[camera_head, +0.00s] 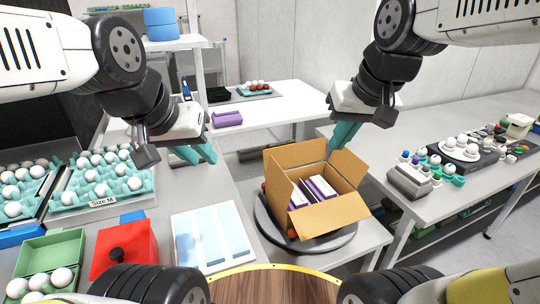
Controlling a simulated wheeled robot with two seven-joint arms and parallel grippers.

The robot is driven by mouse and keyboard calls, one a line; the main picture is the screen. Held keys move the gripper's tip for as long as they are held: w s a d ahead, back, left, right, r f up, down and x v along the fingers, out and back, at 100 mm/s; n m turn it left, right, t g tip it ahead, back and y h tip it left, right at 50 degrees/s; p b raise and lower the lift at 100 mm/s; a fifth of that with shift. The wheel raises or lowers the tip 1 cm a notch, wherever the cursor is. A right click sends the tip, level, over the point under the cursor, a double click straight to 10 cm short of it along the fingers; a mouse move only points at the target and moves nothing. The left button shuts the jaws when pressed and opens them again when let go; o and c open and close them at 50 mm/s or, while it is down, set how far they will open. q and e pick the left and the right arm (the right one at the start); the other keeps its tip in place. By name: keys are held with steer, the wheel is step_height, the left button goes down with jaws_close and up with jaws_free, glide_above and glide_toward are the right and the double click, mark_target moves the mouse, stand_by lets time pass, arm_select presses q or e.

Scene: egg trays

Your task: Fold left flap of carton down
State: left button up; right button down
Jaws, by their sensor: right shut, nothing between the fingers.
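The open brown carton (345,192) sits on a round grey turntable (340,243) in the middle. Its back flap (296,155) and right flap (348,166) stand up, and its front flap (332,216) hangs outward. A narrow left panel (275,177) also stands up; I cannot tell where flap and wall meet. Purple-and-white boxes (318,188) lie inside. My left gripper (204,160) is empty and apart from the carton, up to its left, with its teal fingers slightly open. My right gripper (333,150) is shut and empty at the carton's back right, close to the flaps; contact is unclear.
Egg trays (140,186) stand on the left table, with a red box (126,250) and a pale blue-white panel (212,238) nearer. A purple item (227,119) lies on the back table. The right table holds a grey block (408,182) and egg items.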

steer(key=w+a+f+n+g+h, duration=0.2)
steer(key=w+a+f, duration=0.4)
steer(key=w+a, duration=0.35)
steer(key=w+a+f+n+g+h, duration=0.1)
steer(key=w+a+f+g+h, duration=0.15)
steer(key=w+a+f, duration=0.5)
glide_above(279, 174)
steer(key=s+a, duration=0.1)
steer(key=a, duration=0.2)
steer(key=a+x, duration=0.2)
steer(key=x, duration=0.6)
steer(key=shift+w+d+f+t, duration=0.1)
steer(key=shift+d+t, duration=0.15)
steer(key=shift+d, duration=0.2)
steer(key=shift+w+d+f+t, duration=0.1)
steer(key=shift+d+f+t, duration=0.1)
steer(key=shift+d, duration=0.3)
steer(key=shift+d+r, duration=0.1)
